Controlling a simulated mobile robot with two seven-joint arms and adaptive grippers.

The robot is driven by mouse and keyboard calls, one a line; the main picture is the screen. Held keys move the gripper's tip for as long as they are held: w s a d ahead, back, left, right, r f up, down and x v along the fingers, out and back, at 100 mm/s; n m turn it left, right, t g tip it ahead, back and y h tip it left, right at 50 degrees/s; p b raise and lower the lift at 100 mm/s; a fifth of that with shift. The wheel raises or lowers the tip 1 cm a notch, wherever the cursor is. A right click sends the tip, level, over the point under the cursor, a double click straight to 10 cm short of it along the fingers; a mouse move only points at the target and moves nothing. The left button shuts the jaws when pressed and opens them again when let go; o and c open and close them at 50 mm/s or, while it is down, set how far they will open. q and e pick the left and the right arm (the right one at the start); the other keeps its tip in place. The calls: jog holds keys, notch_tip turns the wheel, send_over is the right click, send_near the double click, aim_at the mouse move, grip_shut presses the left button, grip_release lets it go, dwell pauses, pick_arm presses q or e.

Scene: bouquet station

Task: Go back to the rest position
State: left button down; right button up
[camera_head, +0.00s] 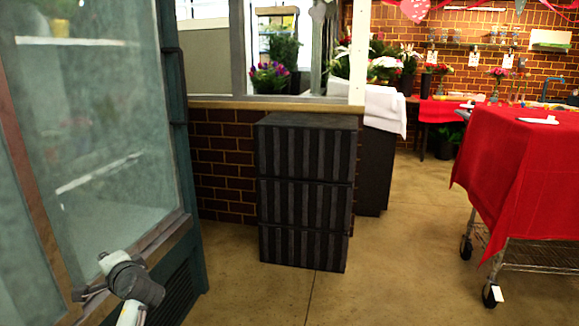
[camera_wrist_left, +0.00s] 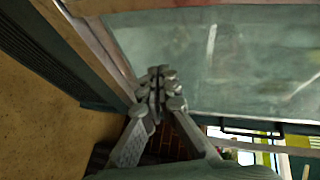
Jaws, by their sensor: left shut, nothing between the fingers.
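My left gripper (camera_head: 88,295) is at the lower left of the head view, close in front of the glass-fronted cabinet (camera_head: 178,235). In the left wrist view the fingers (camera_wrist_left: 155,84) are drawn together with nothing held between them. They overlap the cabinet's frame and glass pane (camera_wrist_left: 220,60) in that view; I cannot tell whether they touch it. My right gripper is in neither view.
A dark striped drawer unit (camera_head: 305,190) stands by a low brick wall (camera_head: 222,160). At right is a wheeled cart with a red cloth (camera_head: 525,170). Concrete floor (camera_head: 390,255) lies free between them. Flowers (camera_head: 270,78) and a red-covered table (camera_head: 437,112) are farther back.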

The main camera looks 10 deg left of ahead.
pick_arm(q)
jog(key=s+d+f+g+h, duration=0.1)
jog(key=s+d+f+h, duration=0.1)
jog(key=s+d+f, duration=0.35)
jog(key=s+d+f+n+h, duration=0.1)
jog(key=s+d+f+h, duration=0.2)
jog(key=f, duration=0.5)
jog(key=s+d+f+g+h, duration=0.1)
jog(key=s+d+f+h, duration=0.1)
jog(key=s+d+f, duration=0.35)
jog(key=s+d+f+n+g+h, duration=0.2)
jog(key=s+d+f+h, duration=0.2)
jog(key=s+d+f, duration=0.5)
jog(key=s+f, duration=0.1)
jog(key=s, duration=0.3)
jog(key=shift+s+d+f+g, duration=0.15)
jog(key=shift+d+f+g, duration=0.15)
jog(key=shift+f+g, duration=0.1)
